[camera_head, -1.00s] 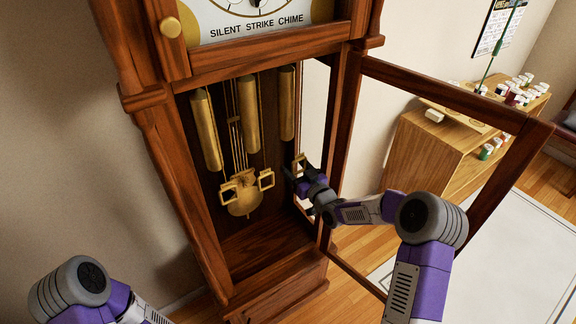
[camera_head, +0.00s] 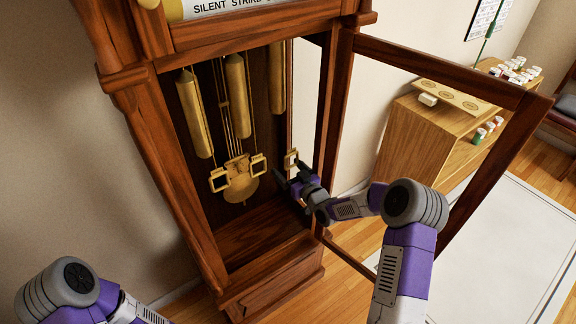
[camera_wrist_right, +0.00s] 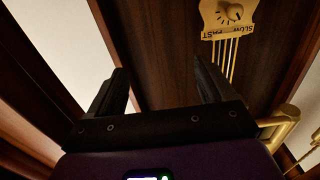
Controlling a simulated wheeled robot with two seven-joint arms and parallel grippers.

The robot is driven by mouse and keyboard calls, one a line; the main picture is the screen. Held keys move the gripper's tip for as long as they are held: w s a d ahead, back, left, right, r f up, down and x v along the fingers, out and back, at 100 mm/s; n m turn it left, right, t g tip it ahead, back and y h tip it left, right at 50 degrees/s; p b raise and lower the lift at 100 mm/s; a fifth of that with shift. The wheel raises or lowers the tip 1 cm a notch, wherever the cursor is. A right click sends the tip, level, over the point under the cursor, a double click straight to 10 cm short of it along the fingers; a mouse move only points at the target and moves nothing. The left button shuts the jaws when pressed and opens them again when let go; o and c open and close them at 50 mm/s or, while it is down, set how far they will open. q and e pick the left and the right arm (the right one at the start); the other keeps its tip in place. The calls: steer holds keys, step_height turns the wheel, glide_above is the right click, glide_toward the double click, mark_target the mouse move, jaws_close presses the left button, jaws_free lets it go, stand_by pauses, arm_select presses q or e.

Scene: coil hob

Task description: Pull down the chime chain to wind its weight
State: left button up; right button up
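The tall wooden clock case (camera_head: 160,150) stands open in the head view. Three brass weights hang inside: left (camera_head: 194,115), middle (camera_head: 237,95) and right (camera_head: 276,80), the right one highest. Square brass chain pulls hang on the left (camera_head: 219,181), middle (camera_head: 258,167) and right (camera_head: 291,160). My right gripper (camera_head: 287,180) is just below the right pull; its fingers stand apart in the wrist view (camera_wrist_right: 162,85). Whether a finger touches or hooks that pull is hidden. Chain labels are not visible. My left gripper is outside the frames.
The brass pendulum bob (camera_head: 241,187) hangs behind the pulls; its slow/fast plate (camera_wrist_right: 228,17) shows in the wrist view. The open door frame (camera_head: 440,70) extends right, around my right arm. A wooden cabinet (camera_head: 425,145) with small jars stands beyond. The case floor is bare.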

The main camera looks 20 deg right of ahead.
steer(key=p+v, duration=0.1)
steer(key=v, duration=0.6)
steer(key=shift+s+r+p, duration=0.3)
steer(key=shift+r+p, duration=0.05)
steer(key=shift+p, duration=0.05)
stand_by(0.3)
